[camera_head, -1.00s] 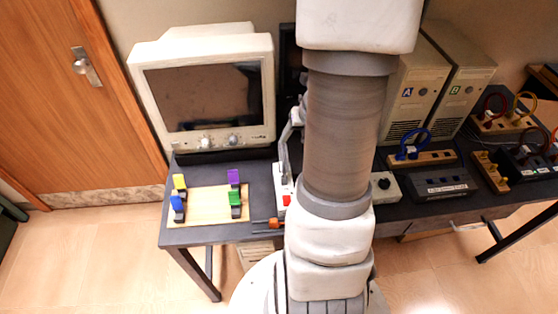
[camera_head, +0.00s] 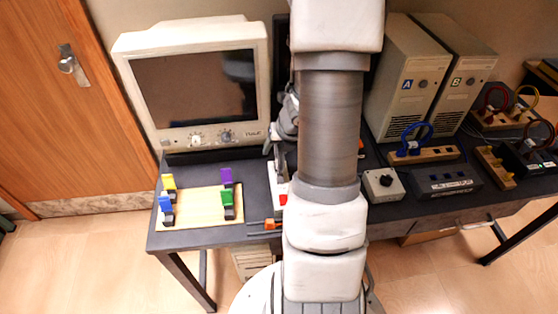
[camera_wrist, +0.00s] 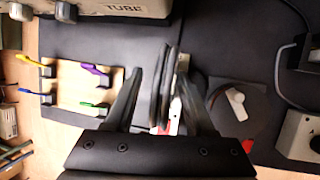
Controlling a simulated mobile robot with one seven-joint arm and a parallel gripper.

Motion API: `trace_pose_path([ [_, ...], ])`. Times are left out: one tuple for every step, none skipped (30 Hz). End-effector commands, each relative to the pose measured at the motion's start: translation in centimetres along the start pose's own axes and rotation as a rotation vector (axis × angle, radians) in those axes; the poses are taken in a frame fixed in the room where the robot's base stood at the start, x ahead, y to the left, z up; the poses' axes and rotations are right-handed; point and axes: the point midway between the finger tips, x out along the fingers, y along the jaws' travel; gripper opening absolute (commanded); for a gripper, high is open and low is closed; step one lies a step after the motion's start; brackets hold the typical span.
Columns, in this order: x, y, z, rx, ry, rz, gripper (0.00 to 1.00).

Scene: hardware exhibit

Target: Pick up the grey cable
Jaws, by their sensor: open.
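My gripper (camera_wrist: 158,82) is open in the wrist view, one finger on each side of a dark grey upright loop (camera_wrist: 168,72). The loop looks like the grey cable seen from above; both fingers look apart from it. It stands over a white strip with a red part, which also shows in the head view (camera_head: 279,186).
A monitor (camera_head: 195,85) stands behind a wooden board (camera_head: 200,212) with coloured clips at left. Towers A (camera_head: 400,85) and B (camera_head: 458,85), a knob box (camera_head: 382,186) and a blue cable on a wooden block (camera_head: 425,156) are at right. Dark desk surface lies clear between monitor and board.

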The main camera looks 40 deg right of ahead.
Motion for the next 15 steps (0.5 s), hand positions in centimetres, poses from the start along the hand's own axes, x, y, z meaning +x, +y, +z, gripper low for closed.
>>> trace_pose_path([
  [-0.06,0.01,0.04,0.000,0.000,0.000,0.55],
  [-0.07,0.01,0.04,0.000,0.000,0.000,0.55],
  [-0.08,0.01,0.04,0.000,0.000,0.000,0.55],
  [-0.08,0.01,0.04,0.000,0.000,0.000,0.55],
  [-0.08,0.01,0.04,0.000,0.000,0.000,0.49],
  [-0.09,0.01,0.04,0.000,0.000,0.000,0.42],
  [-0.09,0.02,0.04,0.000,0.000,0.000,0.37],
  [-0.09,0.02,0.03,0.000,0.000,0.000,0.31],
  [-0.09,0.02,0.04,0.000,0.000,0.000,0.24],
  [-0.09,0.02,0.03,0.000,0.000,0.000,0.19],
  [-0.09,0.02,0.03,0.000,0.000,0.000,0.13],
  [-0.09,0.02,0.03,0.000,0.000,0.000,0.06],
  [-0.09,0.02,0.03,0.000,0.000,0.000,0.01],
  [-0.09,0.02,0.03,0.000,0.000,0.000,0.00],
  [-0.09,0.02,0.03,0.000,0.000,0.000,0.00],
])
